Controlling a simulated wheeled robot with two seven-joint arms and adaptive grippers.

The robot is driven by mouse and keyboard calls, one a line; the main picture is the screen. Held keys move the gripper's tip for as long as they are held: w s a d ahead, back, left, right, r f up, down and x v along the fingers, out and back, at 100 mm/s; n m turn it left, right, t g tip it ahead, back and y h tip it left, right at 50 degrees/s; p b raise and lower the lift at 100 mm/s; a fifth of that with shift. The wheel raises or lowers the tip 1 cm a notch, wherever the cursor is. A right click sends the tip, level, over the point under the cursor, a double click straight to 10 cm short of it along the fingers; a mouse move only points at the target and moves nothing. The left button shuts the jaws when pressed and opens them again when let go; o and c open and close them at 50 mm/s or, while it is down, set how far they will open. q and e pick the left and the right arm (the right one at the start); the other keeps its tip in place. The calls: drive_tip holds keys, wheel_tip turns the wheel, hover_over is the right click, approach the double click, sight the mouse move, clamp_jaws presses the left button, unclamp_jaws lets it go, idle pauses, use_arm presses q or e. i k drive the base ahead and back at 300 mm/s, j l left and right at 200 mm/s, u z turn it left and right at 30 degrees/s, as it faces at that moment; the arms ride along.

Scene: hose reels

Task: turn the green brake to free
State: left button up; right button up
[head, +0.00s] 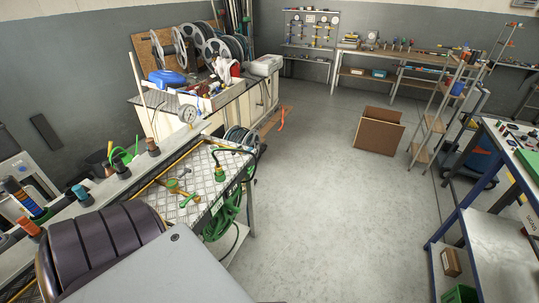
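A diamond-plate bench top (205,163) stands left of centre. On it lies a small green lever-like part (188,199) beside a round green knob (172,185). A green and brass fitting (220,174) with a dark hose stands farther right on the plate. I cannot tell which of these green parts is the brake, nor how it is set. A coiled green hose (222,218) hangs at the bench's right side, partly hidden by the bench edge. Neither of my grippers shows in the head view.
A cabinet with hose reels (225,48) stands at the back left. An open brown box (379,131) sits on the floor. A blue-framed table (490,210) is at right. The middle floor is clear.

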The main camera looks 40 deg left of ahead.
sight(250, 170)
drive_tip(key=i, duration=0.85)
drive_tip(key=i+u, duration=0.2)
drive_tip(key=i, duration=0.2)
drive_tip(key=i+l+u, duration=0.25)
drive_tip(key=i, duration=0.15)
drive_tip(key=i+l+u, duration=0.15)
drive_tip(key=i+u, duration=0.15)
drive_tip(key=u, duration=0.15)
drive_tip(key=i+l+u, duration=0.2)
drive_tip(key=u, duration=0.25)
drive_tip(key=i+l+u, duration=0.3)
drive_tip(key=u, duration=0.15)
drive_tip(key=i+l+u, duration=0.15)
drive_tip(key=l+u, duration=0.3)
drive_tip(key=i+l+u, duration=0.1)
drive_tip(key=l+u, duration=0.35)
drive_tip(key=l, duration=0.25)
drive_tip(key=l+u, duration=0.45)
drive_tip(key=l, duration=0.3)
